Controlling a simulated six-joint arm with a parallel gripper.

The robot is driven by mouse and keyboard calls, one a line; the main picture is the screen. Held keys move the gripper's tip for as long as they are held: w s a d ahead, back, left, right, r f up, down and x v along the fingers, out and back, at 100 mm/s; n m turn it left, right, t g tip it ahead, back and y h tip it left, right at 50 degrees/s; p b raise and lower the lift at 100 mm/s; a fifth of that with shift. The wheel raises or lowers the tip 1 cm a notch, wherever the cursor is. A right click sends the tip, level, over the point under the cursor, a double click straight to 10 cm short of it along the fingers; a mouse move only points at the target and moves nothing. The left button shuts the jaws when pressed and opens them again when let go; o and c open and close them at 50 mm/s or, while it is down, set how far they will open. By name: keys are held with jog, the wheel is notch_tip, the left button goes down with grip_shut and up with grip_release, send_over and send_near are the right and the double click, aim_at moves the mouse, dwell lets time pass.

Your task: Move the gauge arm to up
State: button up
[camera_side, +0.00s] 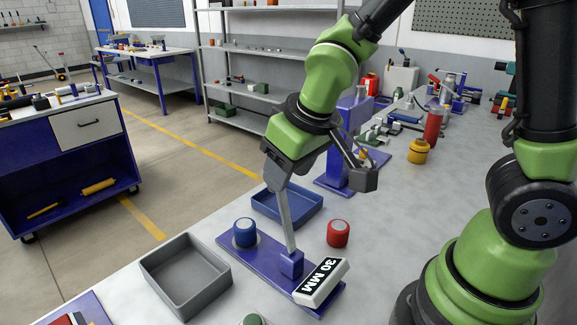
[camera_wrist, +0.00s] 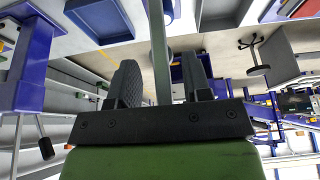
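The gauge arm (camera_side: 290,217) is a long grey bar that rises from a small blue block on a blue-purple base plate (camera_side: 235,244). It stands near upright, its top leaning a little left in the side view. A white block labelled "30 MM" (camera_side: 321,283) sits at the front end of the plate. My gripper (camera_side: 279,177) is at the bar's upper end, pointing down. In the wrist view, the gauge arm (camera_wrist: 159,55) runs between the two dark fingers of my gripper (camera_wrist: 161,85), with a gap visible on each side. The bar's top end is hidden.
A blue round piece (camera_side: 245,232) sits on the plate; a red round piece (camera_side: 338,233) stands right of it. A grey tray (camera_side: 168,262) is at left, a blue tray (camera_side: 310,204) behind. A yellow-orange container (camera_side: 419,151) stands farther back. Bare bench lies around the red piece.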

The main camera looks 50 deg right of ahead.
jog(key=shift+r, duration=0.1)
jog(key=v, duration=0.9)
jog(key=shift+s+r, duration=0.2)
jog(key=shift+r, duration=0.15)
